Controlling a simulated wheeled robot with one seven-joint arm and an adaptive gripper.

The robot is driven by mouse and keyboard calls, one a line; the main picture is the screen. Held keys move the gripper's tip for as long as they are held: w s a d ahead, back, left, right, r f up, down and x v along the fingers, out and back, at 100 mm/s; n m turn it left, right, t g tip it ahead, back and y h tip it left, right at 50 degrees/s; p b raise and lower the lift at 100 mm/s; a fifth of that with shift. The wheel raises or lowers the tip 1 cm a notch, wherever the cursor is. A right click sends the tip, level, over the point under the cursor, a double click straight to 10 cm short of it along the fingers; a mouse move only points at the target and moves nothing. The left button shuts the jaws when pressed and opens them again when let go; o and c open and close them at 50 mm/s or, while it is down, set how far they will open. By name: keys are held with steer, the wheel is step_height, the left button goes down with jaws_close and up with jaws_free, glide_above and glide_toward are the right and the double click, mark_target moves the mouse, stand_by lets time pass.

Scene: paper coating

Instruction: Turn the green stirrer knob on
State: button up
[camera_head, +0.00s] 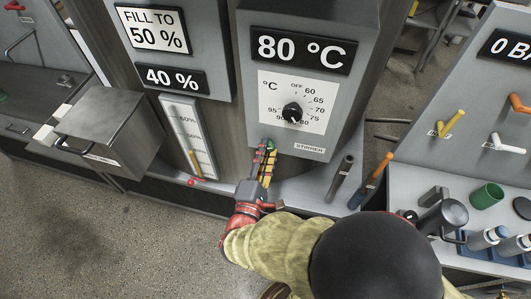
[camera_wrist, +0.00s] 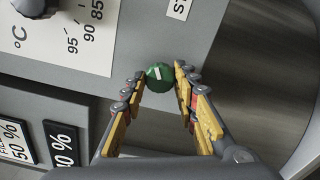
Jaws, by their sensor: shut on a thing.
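The green stirrer knob (camera_wrist: 160,76) sits on the grey panel, with a white mark across its face in the wrist view. In the head view the knob (camera_head: 269,146) shows at the fingertips, left of the "STIRRER" label (camera_head: 310,148). My gripper (camera_wrist: 160,78) has its yellow-padded fingers on both sides of the knob, shut on it. In the head view my gripper (camera_head: 267,150) reaches up to the panel's lower left corner. The fingers partly cover the knob there.
Above the knob is a black temperature dial (camera_head: 292,112) under an "80 °C" display (camera_head: 300,49). A level gauge (camera_head: 188,135) stands to the left. Several handles and cups, one a green cup (camera_head: 487,196), are at the right. A metal box (camera_head: 105,130) juts out at the left.

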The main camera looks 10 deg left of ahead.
steer(key=o, duration=1.2)
steer(key=shift+c, duration=0.2)
steer(key=s, duration=0.7)
steer(key=shift+s+a, duration=0.25)
steer(key=shift+a, duration=0.05)
